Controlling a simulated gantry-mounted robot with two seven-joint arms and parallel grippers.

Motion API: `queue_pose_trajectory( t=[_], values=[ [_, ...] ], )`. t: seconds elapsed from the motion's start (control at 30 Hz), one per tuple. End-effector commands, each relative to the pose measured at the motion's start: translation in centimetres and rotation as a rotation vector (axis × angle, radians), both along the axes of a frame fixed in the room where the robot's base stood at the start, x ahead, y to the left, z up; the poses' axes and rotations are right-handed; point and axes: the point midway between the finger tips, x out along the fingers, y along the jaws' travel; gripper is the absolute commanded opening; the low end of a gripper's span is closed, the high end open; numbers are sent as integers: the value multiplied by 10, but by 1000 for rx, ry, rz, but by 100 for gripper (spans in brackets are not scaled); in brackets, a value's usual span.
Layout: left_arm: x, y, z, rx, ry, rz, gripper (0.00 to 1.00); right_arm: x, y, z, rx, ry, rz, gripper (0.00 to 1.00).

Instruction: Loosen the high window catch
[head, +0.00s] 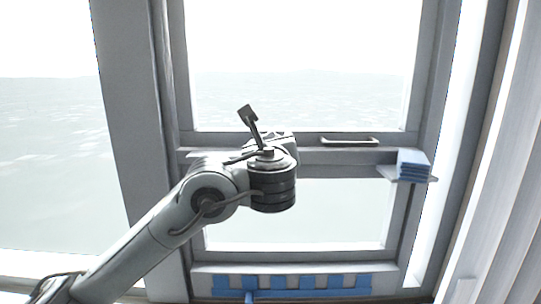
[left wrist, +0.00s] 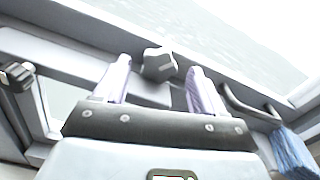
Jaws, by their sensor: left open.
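In the left wrist view a grey faceted knob (left wrist: 158,63), which looks like the window catch, sits on the window's rail. My left gripper (left wrist: 160,72) is open, with one pale finger on each side of the knob. A gap shows between the knob and each finger; I cannot tell how deep the knob sits between them. In the head view my left arm reaches the window's middle rail (head: 345,157), and its wrist hides the knob. My left fingers are not clearly visible there. My right gripper is not in view.
A bar handle (head: 348,141) is on the rail to the right; it also shows in the wrist view (left wrist: 250,106). Folded blue cloths (head: 413,163) lie on a small shelf farther right. A blue strip (head: 320,282) runs along the bottom. A dark knob (left wrist: 18,76) shows at left.

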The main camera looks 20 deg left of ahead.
Motion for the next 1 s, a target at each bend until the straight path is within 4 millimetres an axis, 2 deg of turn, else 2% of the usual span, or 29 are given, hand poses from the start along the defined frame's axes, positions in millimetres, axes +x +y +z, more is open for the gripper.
queue_pose_trajectory(
  t=[0.3,0.5,0.7,0.97,1.0],
  values=[
    [-49,-21,-3,-3,-2,-7,70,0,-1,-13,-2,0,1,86],
    [-71,-29,-1,-1,-2,-5,70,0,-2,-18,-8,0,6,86],
    [-82,-30,0,-1,-1,-1,70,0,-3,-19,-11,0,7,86],
    [-82,-30,0,-1,-1,0,70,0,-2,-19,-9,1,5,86],
    [-82,-30,0,-1,-1,0,66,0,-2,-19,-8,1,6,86]
  ],
)
